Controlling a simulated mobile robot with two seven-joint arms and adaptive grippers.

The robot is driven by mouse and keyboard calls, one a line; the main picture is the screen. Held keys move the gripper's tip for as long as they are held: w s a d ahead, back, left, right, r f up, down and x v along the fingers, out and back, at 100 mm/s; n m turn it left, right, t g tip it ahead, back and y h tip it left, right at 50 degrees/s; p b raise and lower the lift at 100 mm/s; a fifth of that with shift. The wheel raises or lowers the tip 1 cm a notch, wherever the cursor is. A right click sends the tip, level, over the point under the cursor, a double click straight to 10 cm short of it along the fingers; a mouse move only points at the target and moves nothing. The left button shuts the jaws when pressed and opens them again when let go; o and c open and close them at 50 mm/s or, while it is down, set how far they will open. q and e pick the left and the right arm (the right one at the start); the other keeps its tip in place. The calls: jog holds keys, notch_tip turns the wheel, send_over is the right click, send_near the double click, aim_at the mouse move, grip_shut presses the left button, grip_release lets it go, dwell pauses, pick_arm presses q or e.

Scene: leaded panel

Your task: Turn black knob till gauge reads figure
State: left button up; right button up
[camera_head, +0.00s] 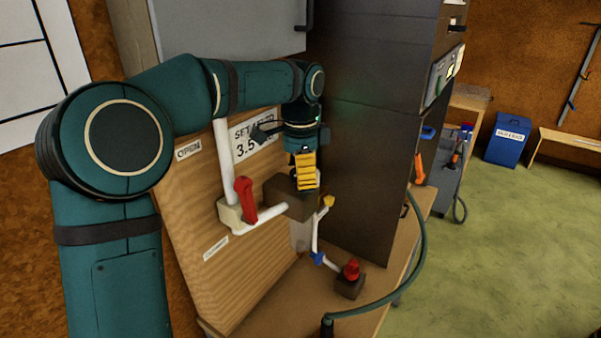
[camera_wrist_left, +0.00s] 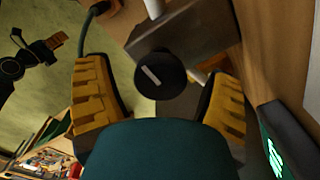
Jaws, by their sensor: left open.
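The black knob (camera_wrist_left: 160,75), with a white mark on its face, sits on the grey-brown block in the left wrist view. My left gripper (camera_head: 306,185) is open at this block in the head view. In the wrist view its yellow fingers (camera_wrist_left: 165,95) stand on either side of the knob, with gaps visible. The head view hides the knob behind the gripper. A sign (camera_head: 246,140) on the wooden panel begins "SET" and shows "3.5", partly covered by my arm. I cannot make out a gauge reading. What seems to be my right gripper (camera_wrist_left: 52,43) shows small in the wrist view.
A red-handled valve (camera_head: 245,200) on white pipe is left of the block (camera_head: 283,196). A red knob (camera_head: 351,269) stands on the bench below. A dark cabinet (camera_head: 360,150) rises close on the right. A green hose (camera_head: 421,240) curves along the bench's right side.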

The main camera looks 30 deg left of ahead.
pick_arm(q)
notch_tip(320, 180, up, 12)
dwell(0.6)
jog(key=shift+f, duration=0.1)
jog(key=shift+c, duration=0.2)
jog(key=s+f+m+t+y+b, duration=0.1)
jog(key=s+f+m+y+b, duration=0.3)
jog(key=s+f+m+y, duration=0.35)
jog(key=s+d+f+m+t+y+b, duration=0.35)
jog(key=d+m+t, duration=0.55)
jog(key=t, duration=0.4)
jog(key=shift+m, duration=0.75)
jog(key=x, duration=1.4)
jog(key=shift+a+f+p, duration=0.2)
jog(key=shift+f+p, duration=0.15)
